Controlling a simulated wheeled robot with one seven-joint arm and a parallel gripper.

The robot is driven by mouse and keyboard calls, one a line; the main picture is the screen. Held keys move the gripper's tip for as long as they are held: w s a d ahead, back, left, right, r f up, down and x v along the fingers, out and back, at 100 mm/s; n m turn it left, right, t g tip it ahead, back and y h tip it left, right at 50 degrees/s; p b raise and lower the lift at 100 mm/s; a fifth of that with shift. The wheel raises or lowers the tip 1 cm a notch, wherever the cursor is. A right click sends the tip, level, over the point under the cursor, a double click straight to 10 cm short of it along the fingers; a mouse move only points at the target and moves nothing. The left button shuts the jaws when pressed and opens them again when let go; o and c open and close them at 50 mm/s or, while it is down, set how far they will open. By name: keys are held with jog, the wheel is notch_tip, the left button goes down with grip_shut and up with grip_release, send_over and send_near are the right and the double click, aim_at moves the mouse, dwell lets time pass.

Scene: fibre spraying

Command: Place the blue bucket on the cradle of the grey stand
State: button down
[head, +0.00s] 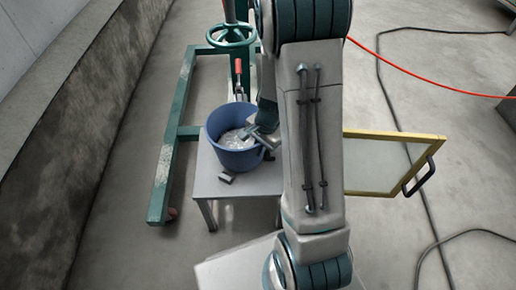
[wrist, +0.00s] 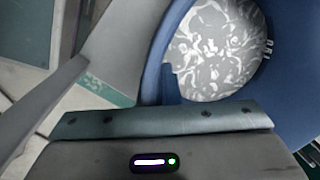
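The blue bucket (head: 236,152), holding pale whitish contents, is upright over the top of the small grey stand (head: 262,181). Whether it rests on the stand or hangs just above it, I cannot tell. A small grey block (head: 227,178) shows on the stand at the bucket's front; the rest of the cradle is hidden. My gripper (head: 264,138) is at the bucket's right rim, partly hidden by my arm. In the wrist view the bucket (wrist: 180,40) fills the upper right, against the gripper's edge; the fingertips are hidden, so their opening is unclear.
A green steel frame (head: 172,150) with a handwheel (head: 231,34) stands close left of and behind the stand. A yellow-framed panel (head: 385,165) with a dark handle is at right. A red hose (head: 430,84) and black cables (head: 400,115) cross the floor. A concrete wall edges the left.

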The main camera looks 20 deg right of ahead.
jog(key=shift+d+f+b, duration=0.25)
jog(key=shift+f+b, duration=0.5)
jog(key=shift+f, duration=0.4)
jog(key=shift+f, duration=0.2)
jog(key=c, duration=1.6)
grip_release()
jog(key=shift+c, duration=0.2)
notch_tip(320, 180, up, 12)
jog(key=d+p, duration=0.2)
jog(key=p, duration=0.4)
jog(key=s+a+r+n, duration=0.4)
jog(key=s+r+n, duration=0.2)
jog(key=s, duration=0.1)
jog(key=s+a+r+n+h, duration=0.1)
jog(key=s+a+r+n, duration=0.2)
jog(key=s+r+n, duration=0.3)
jog(key=shift+s+a+n+t+h, duration=0.3)
jog(key=shift+s+a, duration=0.05)
jog(key=shift+s, duration=0.2)
